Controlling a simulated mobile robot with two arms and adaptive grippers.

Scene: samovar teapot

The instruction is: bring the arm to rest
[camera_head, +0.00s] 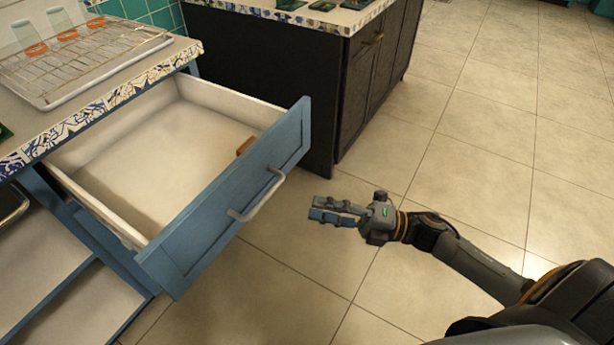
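My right arm (480,268) reaches in from the lower right. Its gripper (315,208) hangs over the tiled floor, to the right of the open drawer and apart from the handle (258,197). Its two dark grey fingers point left and lie side by side with a narrow gap. Nothing shows between them. My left gripper is not in view.
A blue-fronted drawer (215,215) with a white inside is pulled out at the left. A small brown object (245,146) lies in it by the front. A wire rack (80,58) stands on the counter above. A dark cabinet (268,85) stands behind. Floor (470,150) at right is clear.

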